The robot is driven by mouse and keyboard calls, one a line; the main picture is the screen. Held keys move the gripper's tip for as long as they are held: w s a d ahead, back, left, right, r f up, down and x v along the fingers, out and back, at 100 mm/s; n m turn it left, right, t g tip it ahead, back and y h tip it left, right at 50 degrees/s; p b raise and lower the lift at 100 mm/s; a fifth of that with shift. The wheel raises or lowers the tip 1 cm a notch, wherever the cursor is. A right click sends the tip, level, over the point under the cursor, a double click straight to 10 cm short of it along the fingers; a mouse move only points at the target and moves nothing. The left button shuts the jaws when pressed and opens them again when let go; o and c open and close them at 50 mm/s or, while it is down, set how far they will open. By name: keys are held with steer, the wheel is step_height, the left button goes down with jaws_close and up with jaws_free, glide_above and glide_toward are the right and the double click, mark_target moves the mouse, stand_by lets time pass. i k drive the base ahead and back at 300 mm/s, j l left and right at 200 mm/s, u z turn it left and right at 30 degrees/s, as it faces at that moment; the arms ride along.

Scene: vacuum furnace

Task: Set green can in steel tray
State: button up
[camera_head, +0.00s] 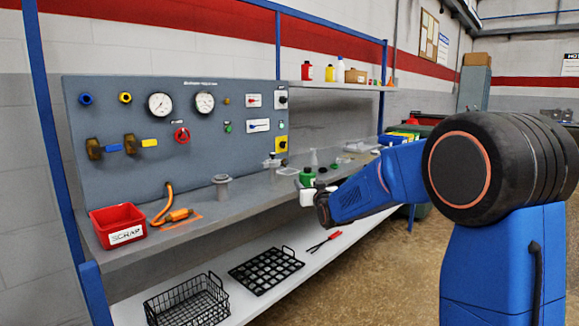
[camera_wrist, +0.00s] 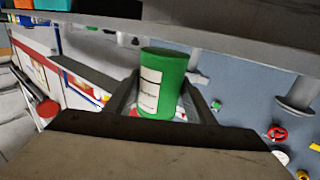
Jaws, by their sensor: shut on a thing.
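The green can (camera_head: 307,178), with a white label in the wrist view (camera_wrist: 172,72), is held between the two dark fingers of my gripper (camera_head: 307,192). My gripper is shut on it. In the head view the can is at the bench's front side, right of the middle; I cannot tell whether it touches the bench. The wrist view looks turned over, with a grey surface along its top edge. I cannot clearly make out the steel tray in either view; my arm covers part of the bench's right side.
A red scrap bin (camera_head: 118,226) and an orange-handled tool (camera_head: 178,214) are on the bench's left. A grey flanged fitting (camera_head: 222,187) stands mid-bench. Small items crowd the bench behind the can. A black wire basket (camera_head: 188,303) and black grid rack (camera_head: 266,271) are on the lower shelf.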

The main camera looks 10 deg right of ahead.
mark_target(363, 144)
steer(key=i+j, duration=0.15)
steer(key=i, duration=0.75)
